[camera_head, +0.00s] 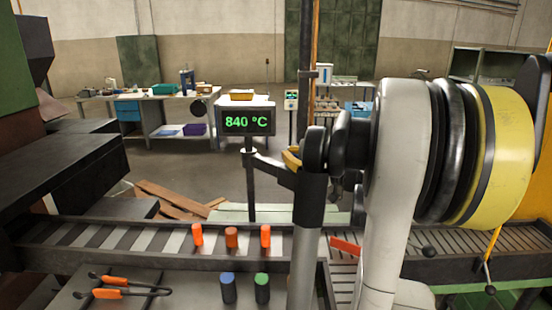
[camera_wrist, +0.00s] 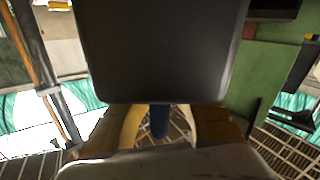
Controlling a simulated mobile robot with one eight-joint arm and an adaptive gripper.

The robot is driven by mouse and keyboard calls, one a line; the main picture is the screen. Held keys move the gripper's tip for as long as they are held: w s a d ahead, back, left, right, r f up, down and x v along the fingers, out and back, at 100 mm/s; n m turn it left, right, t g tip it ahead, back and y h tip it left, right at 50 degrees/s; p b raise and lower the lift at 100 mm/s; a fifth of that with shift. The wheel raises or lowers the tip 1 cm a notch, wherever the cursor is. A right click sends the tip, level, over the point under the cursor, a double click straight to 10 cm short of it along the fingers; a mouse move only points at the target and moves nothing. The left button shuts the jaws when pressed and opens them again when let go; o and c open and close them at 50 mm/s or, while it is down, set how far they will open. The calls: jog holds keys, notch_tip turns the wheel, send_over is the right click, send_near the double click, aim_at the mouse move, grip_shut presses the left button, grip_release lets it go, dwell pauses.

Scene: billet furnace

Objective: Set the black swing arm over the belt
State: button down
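The black swing arm (camera_head: 272,170) shows in the head view. It joins the dark post below the temperature display and runs right, over the far side of the belt (camera_head: 140,238), until a grey and black upright hides its end. My gripper (camera_head: 292,157) shows only as a yellow part at that upright, close to the swing arm; whether they touch is unclear. In the wrist view two yellow fingers (camera_wrist: 165,128) stand apart with a dark blue piece between them. A large black block and a pale part hide their ends, so their grip cannot be told.
The display (camera_head: 248,121) reads 840 °C. Several orange pieces (camera_head: 231,237) stand along the belt. Blue-topped (camera_head: 228,287) and green-topped (camera_head: 262,288) cylinders stand in front, with orange-handled tongs (camera_head: 112,293) at left. Wooden planks (camera_head: 170,200) lie behind the belt; workbenches (camera_head: 165,97) stand farther back.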

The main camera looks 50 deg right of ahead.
jog(key=shift+d, duration=0.15)
dwell(0.3)
jog(key=c, duration=1.5)
grip_release()
jog(key=shift+d, duration=0.1)
jog(key=s, duration=1.2)
jog(key=shift+a, duration=0.2)
jog(key=shift+w+r, duration=0.1)
